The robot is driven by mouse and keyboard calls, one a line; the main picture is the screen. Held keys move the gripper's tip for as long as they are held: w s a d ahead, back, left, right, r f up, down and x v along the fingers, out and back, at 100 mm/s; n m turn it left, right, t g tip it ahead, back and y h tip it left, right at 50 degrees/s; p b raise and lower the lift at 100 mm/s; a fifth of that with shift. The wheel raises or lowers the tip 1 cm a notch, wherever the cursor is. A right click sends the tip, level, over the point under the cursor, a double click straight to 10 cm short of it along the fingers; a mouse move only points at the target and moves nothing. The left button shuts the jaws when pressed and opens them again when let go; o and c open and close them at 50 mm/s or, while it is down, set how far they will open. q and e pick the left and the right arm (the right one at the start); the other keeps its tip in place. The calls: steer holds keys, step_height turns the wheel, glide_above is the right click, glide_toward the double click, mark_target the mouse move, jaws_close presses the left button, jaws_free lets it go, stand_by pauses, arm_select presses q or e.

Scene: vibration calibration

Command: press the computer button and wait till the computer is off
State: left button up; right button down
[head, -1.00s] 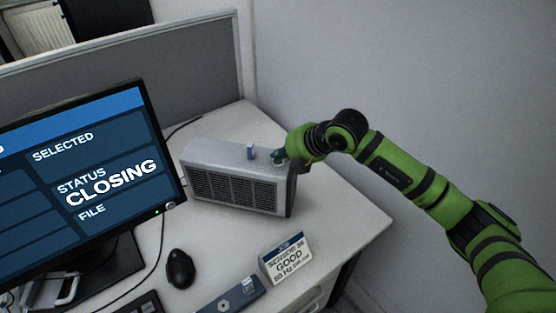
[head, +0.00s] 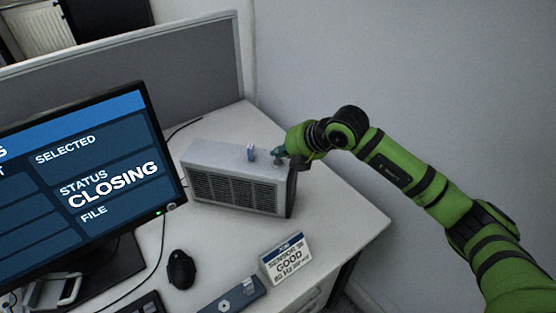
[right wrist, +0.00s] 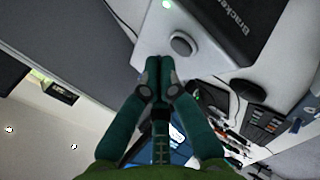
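The computer (head: 238,190) is a grey box with a dark grille, standing on the desk. Its round button (right wrist: 182,45) shows on the case's pale top in the right wrist view, with a green light (right wrist: 167,4) near it. My right gripper (head: 277,152) is just above the right end of the computer's top. In the right wrist view its two dark green fingers (right wrist: 159,76) are together, empty, with the tips beside the button and seemingly apart from it. The monitor (head: 112,190) reads "STATUS CLOSING". My left gripper is not in view.
A small blue-and-white piece (head: 250,153) stands on the computer's top, close to my right gripper. A mouse (head: 181,269), a sign reading "GOOD" (head: 287,260) and a grey-blue device (head: 236,295) are in front. A grey partition (head: 170,65) stands behind the desk.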

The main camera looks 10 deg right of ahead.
mark_target(281, 163)
steer(key=shift+r+p, duration=1.7)
steer(key=shift+r, duration=0.85)
